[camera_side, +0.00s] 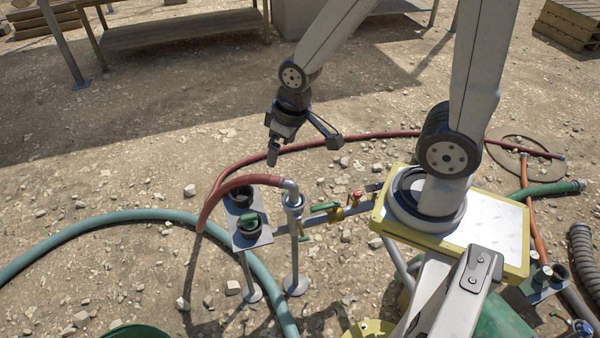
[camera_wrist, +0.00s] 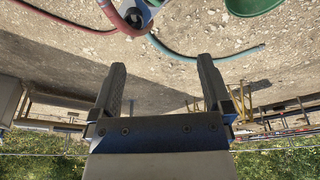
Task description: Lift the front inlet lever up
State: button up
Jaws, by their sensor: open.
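My gripper (camera_side: 302,147) is open and empty, in the air above and behind the standpipe. In the wrist view my gripper (camera_wrist: 161,64) shows two spread fingers with nothing between them. A pipe with small valves runs right from the standpipe (camera_side: 293,215). It carries a green handle (camera_side: 320,208), a brass valve body (camera_side: 337,214) and a red handle (camera_side: 357,195). I cannot tell which handle is the front inlet lever. No handle is clearly visible in the wrist view.
A red hose (camera_side: 235,185) arches into the standpipe top. A grey stand plate (camera_side: 247,218) with black-rimmed ports is left of it. A teal hose (camera_side: 130,217) curves across the stony ground. Benches (camera_side: 180,30) stand at the back. Ground left of my gripper is mostly clear.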

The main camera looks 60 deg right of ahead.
jog(key=w+d+f+n+g, duration=0.1)
jog(key=w+d+f+n, duration=1.1)
jog(key=w, duration=0.4)
jog(key=d+f+n, duration=0.4)
jog(key=f, duration=0.4)
jog(key=s+d+f+n+g, duration=0.1)
jog(key=d+f+n, duration=0.2)
jog(key=f+n, duration=0.2)
jog(key=d+f+n, duration=0.4)
jog(key=f+n, duration=0.1)
jog(key=f, duration=0.6)
jog(key=shift+s+d+f+g, duration=0.3)
jog(key=shift+d+f, duration=0.05)
jog(key=shift+s+d+f+n, duration=0.15)
jog(key=shift+f+n, duration=0.25)
jog(key=shift+f, duration=0.15)
jog(key=shift+f, duration=4.75)
